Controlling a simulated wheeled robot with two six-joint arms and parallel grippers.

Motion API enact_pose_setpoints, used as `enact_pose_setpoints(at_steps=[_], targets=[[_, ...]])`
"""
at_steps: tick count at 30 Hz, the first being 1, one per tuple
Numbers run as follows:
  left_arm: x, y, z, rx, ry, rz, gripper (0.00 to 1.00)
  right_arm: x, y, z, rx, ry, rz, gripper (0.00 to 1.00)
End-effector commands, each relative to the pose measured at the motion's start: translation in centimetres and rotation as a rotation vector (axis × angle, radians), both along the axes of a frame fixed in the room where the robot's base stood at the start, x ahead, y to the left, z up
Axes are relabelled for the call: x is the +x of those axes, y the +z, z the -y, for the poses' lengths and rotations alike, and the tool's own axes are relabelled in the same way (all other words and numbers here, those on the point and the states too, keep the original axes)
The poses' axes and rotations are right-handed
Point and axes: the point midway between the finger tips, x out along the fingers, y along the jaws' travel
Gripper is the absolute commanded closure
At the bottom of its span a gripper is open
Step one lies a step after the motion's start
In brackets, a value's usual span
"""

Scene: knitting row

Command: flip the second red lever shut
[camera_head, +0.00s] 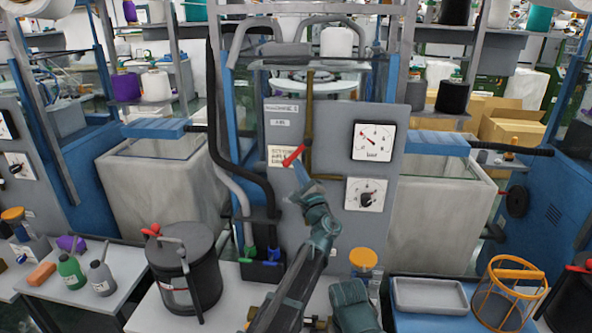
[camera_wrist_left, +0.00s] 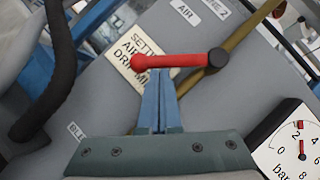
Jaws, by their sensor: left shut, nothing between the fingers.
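The red lever (camera_head: 293,156) is on the grey panel (camera_head: 288,228) of the middle machine, under a label ending in "2" and an "AIR" label. In the left wrist view the lever (camera_wrist_left: 178,60) runs from a dark pivot at right to a red ball end at left, crossing a paper sign. In the head view it slants, with its red end low at left. My left gripper (camera_head: 301,166) is shut and empty. Its fingertips (camera_wrist_left: 160,76) are just under the lever's middle in the wrist view; I cannot tell whether they touch.
A black hose (camera_head: 228,160) bends down at left. Below are a black pot (camera_head: 185,272), an orange-capped jar (camera_head: 363,262), a grey tray (camera_head: 430,295) and a wire basket (camera_head: 507,293).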

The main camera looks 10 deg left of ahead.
Motion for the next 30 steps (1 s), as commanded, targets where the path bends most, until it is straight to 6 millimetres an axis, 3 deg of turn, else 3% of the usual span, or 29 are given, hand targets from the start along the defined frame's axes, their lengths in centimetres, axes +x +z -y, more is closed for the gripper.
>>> enact_pose_setpoints(at_steps=[11, 16, 30], targets=[[0.0, 0.6, -1.5, 0.007, 0.003, 0.001, 1.00, 0.0, 0.5, 0.0, 0.000, 0.000, 0.000, 0.50], [-0.1, 1.0, -2.6, 0.110, 0.004, 0.002, 1.00, 0.0, 0.0, 0.0, 0.000, 0.000, 0.000, 0.50], [0.0, 3.6, -4.4, 0.133, 0.001, 0.001, 1.00, 0.0, 2.4, 0.0, 0.000, 0.000, 0.000, 0.50]])
